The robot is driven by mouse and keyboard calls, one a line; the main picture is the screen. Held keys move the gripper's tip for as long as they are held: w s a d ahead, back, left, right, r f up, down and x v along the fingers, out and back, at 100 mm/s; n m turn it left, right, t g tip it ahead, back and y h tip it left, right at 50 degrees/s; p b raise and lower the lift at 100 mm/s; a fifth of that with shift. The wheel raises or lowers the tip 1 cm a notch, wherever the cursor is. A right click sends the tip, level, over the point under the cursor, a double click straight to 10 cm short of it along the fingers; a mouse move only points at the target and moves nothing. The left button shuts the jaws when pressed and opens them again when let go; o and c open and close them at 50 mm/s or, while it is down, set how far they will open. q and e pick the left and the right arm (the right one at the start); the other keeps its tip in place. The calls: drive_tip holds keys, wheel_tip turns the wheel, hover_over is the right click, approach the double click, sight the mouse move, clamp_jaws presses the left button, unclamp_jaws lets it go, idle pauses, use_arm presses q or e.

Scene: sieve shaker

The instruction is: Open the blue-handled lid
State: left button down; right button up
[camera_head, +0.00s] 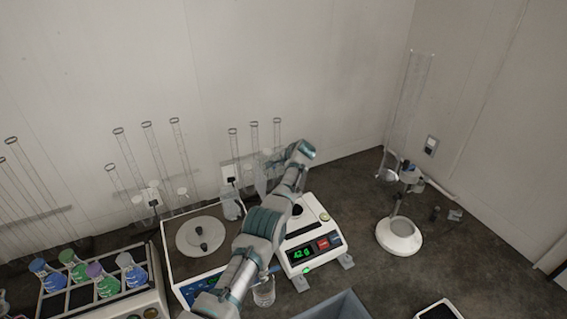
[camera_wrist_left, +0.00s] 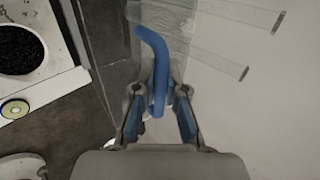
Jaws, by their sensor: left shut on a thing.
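The lid's blue handle (camera_wrist_left: 155,55) shows in the left wrist view as a bent blue rod. Its lower part sits between the fingers of my left gripper (camera_wrist_left: 158,98), which are shut on it. A clear panel (camera_wrist_left: 172,22), apparently the lid, shows behind the handle. In the head view my left gripper (camera_head: 276,162) is at the back of the bench, above and behind the white balance (camera_head: 312,241). The handle is hard to make out there. Whether the lid is raised cannot be told. My right gripper is not in view.
A device with a round grey plate (camera_head: 203,236) stands left of my left arm. A flask rack (camera_head: 100,292) is at the lower left. A small beaker (camera_head: 263,292) is close to my arm.

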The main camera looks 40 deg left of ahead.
use_arm(q)
drive_tip(key=shift+s+d+f, duration=0.15)
drive_tip(key=shift+d+f, duration=0.05)
drive_tip(key=c, duration=1.3)
unclamp_jaws()
drive_tip(key=shift+o, duration=0.5)
drive_tip(key=shift+a, duration=0.1)
drive_tip(key=shift+a, duration=0.1)
drive_tip(key=shift+d+r, duration=0.45)
drive_tip(key=shift+r, duration=0.05)
drive_tip(key=v, duration=1)
drive_tip(key=shift+d, duration=0.25)
drive_tip(key=shift+s, duration=0.1)
drive_tip(key=shift+c, duration=0.3)
